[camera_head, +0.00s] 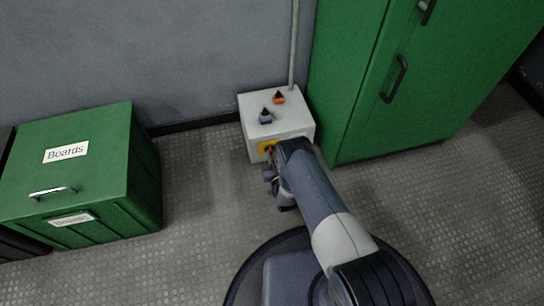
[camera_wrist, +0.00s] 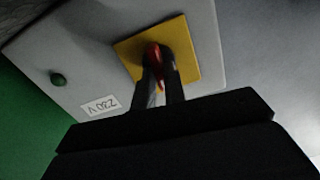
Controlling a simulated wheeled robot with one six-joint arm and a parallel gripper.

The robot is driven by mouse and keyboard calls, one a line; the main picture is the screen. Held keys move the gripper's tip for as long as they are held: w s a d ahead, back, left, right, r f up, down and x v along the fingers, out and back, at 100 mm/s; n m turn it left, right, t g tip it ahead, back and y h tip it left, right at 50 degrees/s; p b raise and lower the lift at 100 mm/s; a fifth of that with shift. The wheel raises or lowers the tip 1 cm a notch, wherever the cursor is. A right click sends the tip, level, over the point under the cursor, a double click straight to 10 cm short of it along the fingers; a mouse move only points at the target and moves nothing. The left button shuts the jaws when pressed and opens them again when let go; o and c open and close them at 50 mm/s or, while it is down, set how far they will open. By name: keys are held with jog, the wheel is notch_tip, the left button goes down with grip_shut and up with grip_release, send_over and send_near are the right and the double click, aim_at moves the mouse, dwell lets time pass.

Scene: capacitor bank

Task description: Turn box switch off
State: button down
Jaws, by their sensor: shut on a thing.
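The switch box (camera_head: 260,108) is a light grey box standing on the floor against the wall. Its front carries a yellow plate (camera_head: 263,147), which also shows in the wrist view (camera_wrist: 190,62). A red switch handle (camera_wrist: 153,56) sits on the yellow plate. My gripper (camera_wrist: 160,72) is at the plate with its two dark fingers shut on the red handle. In the head view my gripper (camera_head: 270,164) is at the box's front, and my arm hides part of that front. The fingers cover much of the handle.
A green cabinet (camera_head: 350,90) stands right; a green "Boards" box (camera_head: 100,150) stands left. Floor between is clear.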

jog(key=shift+n, duration=0.7)
jog(key=c, duration=1.5)
grip_release()
jog(key=shift+o, duration=0.2)
jog(key=shift+s, duration=0.1)
